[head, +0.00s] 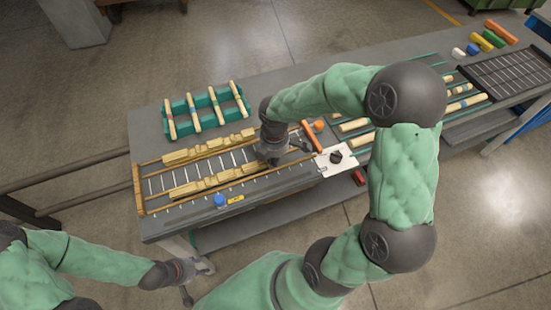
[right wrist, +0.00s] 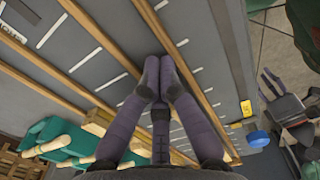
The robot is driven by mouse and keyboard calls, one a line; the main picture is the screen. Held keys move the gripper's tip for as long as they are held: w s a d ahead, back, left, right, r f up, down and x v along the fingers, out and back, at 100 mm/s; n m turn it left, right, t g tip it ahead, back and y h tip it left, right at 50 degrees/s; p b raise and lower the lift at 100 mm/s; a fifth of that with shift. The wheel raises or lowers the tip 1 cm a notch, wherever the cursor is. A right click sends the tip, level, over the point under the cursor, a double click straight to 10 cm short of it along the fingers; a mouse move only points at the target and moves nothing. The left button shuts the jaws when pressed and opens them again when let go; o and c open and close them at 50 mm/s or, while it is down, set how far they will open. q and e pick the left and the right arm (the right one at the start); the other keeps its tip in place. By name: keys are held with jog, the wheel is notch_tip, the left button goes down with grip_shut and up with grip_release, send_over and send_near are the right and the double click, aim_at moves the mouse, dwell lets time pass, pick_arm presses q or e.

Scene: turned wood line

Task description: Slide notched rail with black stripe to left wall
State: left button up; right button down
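Two pale yellow notched rails lie in lanes on the grey table in the head view: the far rail (head: 205,148) and the near rail (head: 213,180). I cannot make out a black stripe on either. The left wall (head: 138,188) is an upright wooden bar at the lanes' left end, apart from both rails. My right gripper (head: 295,149) is low over the lanes' right end, to the right of the rails. In the right wrist view its fingertips (right wrist: 159,68) are together, empty, beside a thin wooden divider (right wrist: 188,70). My left gripper (head: 200,279) is open and empty, off the table's front.
A green rack (head: 206,126) with several turned sticks stands behind the lanes. A blue knob (head: 219,200) and a yellow label (head: 236,199) are at the front edge. An orange-brown bar (head: 311,137) and a white plate (head: 331,168) lie right of my right gripper.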

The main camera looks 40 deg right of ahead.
aim_at(250, 169)
jog(key=a, duration=0.2)
jog(key=w+a+p, duration=0.1)
jog(key=a, duration=0.4)
jog(key=shift+w+p, duration=0.3)
jog(key=shift+w, duration=0.05)
jog(key=shift+w+a, duration=0.15)
jog(key=shift+a, duration=0.4)
